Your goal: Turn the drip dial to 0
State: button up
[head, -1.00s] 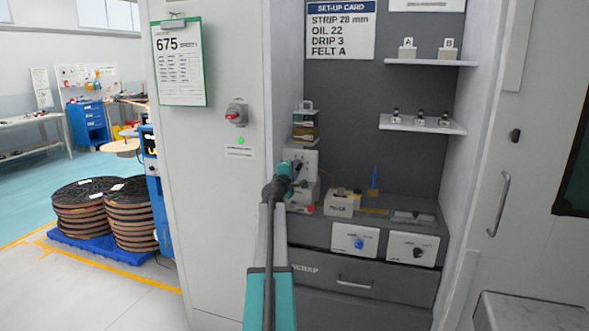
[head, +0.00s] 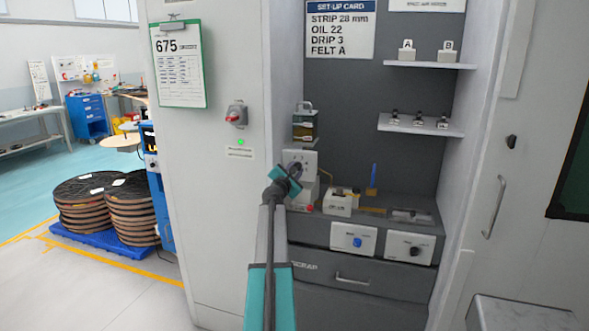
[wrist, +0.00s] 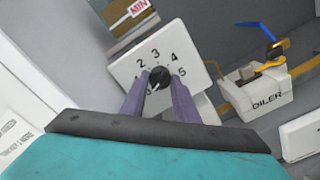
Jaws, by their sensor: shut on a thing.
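The drip dial is a black knob (wrist: 161,74) on a white plate (wrist: 183,48), with the numbers 2 to 5 readable around it in the wrist view. Lower-left marks are partly hidden by my finger. The knob's white pointer line slants down and left, toward the low end of the scale. My gripper (wrist: 160,80) has its two purple-grey fingers on either side of the knob, shut on it. In the head view my gripper (head: 297,170) is tilted in front of the white dial box (head: 299,156), hiding part of it.
An oil container (head: 305,125) stands above the dial box. The white oiler block (wrist: 262,95) is to its right, with a blue-and-yellow part. A set-up card (head: 340,30) reads DRIP 3. Two lower knobs (head: 357,242) (head: 414,251) sit on white panels.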

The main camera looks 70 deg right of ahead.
jog(key=shift+s+d+r+n, duration=0.1)
jog(key=shift+s+r+n, duration=0.1)
jog(key=shift+n, duration=0.2)
jog(key=o, duration=1.1)
jog(key=shift+f, duration=0.1)
jog(key=shift+c, duration=0.2)
jog(key=shift+w, duration=0.1)
jog(key=shift+a+f, duration=0.1)
jog(key=shift+a, duration=0.1)
jog(key=a+b, duration=0.1)
jog(key=a, duration=1.2)
jog(key=shift+s+a+b, duration=0.25)
jog(key=shift+s+b, duration=0.15)
